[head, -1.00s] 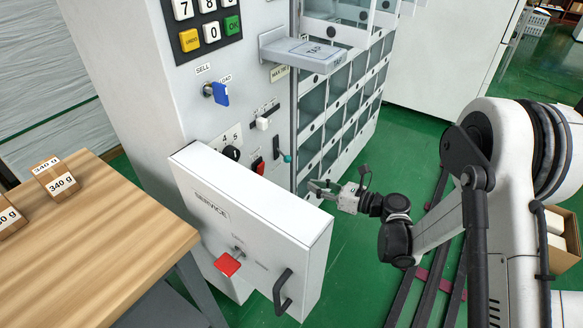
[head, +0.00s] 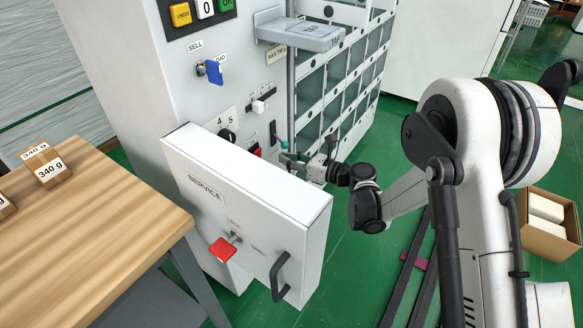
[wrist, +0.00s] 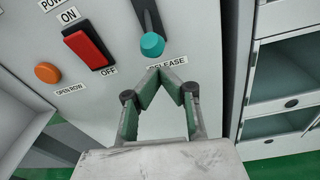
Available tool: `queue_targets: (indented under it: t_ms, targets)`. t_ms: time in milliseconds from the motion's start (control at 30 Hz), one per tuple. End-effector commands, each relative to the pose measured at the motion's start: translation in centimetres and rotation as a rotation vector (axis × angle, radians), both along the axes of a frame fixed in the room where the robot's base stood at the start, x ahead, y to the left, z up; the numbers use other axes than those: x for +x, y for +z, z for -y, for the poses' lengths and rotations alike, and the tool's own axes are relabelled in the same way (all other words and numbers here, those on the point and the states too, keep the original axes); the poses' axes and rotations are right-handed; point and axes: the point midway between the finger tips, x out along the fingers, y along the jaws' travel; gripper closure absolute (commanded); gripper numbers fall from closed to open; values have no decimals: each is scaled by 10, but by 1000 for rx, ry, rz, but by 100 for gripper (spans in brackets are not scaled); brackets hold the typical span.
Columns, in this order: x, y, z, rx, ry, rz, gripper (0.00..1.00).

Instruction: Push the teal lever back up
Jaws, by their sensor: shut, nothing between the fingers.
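The teal lever (wrist: 152,44) shows in the wrist view as a round teal knob on a dark arm, pointing down above the RELEASE label. In the head view the teal knob (head: 284,145) is small, on the machine's front beside the shelf columns. My gripper (wrist: 167,72) has its fingertips together and empty, just below the knob and over the RELEASE label. I cannot tell whether the tips touch the knob. In the head view my gripper (head: 290,158) is close under the knob, partly behind the open service door.
The white SERVICE door (head: 245,185) stands open left of my gripper. A red power switch (wrist: 89,49) and an orange button (wrist: 48,73) lie left of the lever. Shelf compartments (head: 330,100) are to the right. A wooden table (head: 90,230) stands at left.

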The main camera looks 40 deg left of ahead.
Motion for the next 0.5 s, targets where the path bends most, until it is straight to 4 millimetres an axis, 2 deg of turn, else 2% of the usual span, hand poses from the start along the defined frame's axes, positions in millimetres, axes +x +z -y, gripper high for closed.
queue_targets:
  t_ms: [200, 500]
  targets:
    - [2, 15, 3, 0, 1, 0, 100]
    - [3, 19, 4, 0, 1, 0, 100]
